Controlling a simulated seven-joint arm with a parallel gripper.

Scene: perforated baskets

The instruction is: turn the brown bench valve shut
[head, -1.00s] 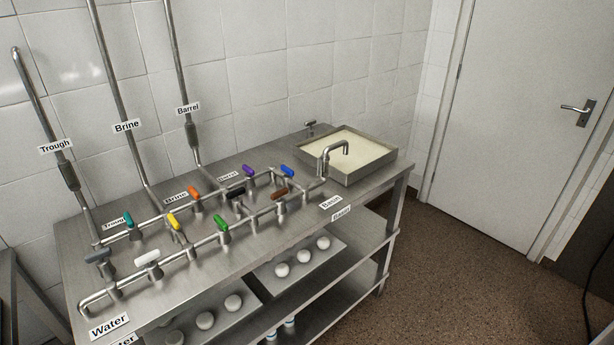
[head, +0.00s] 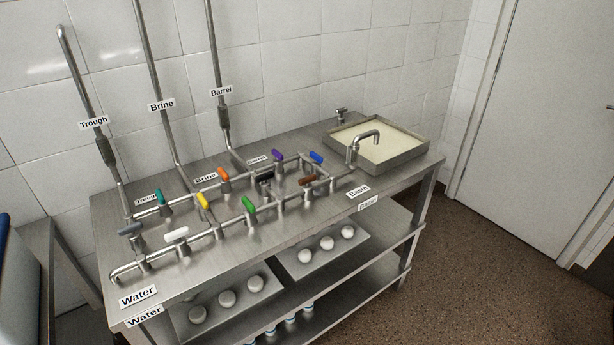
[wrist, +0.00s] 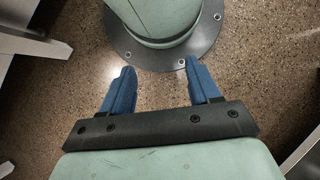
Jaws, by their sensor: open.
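The brown bench valve (head: 308,180) is on the front pipe of the steel bench, towards its right end, left of the curved basin spout (head: 362,146). Its brown lever lies roughly along the pipe; I cannot tell its exact angle. My gripper (wrist: 157,83) shows only in the wrist view, with two blue fingers apart and nothing between them. It hangs over the speckled floor near my own green base, away from the bench. The valve is not in the wrist view.
Nearby levers are black (head: 264,178), blue (head: 316,157), purple (head: 278,155) and green (head: 249,205); several others stand further left. A basin of pale liquid (head: 420,155) sits at the bench's right. Trays of white balls (head: 327,243) lie on the shelf below. Floor (head: 480,250) at right is clear.

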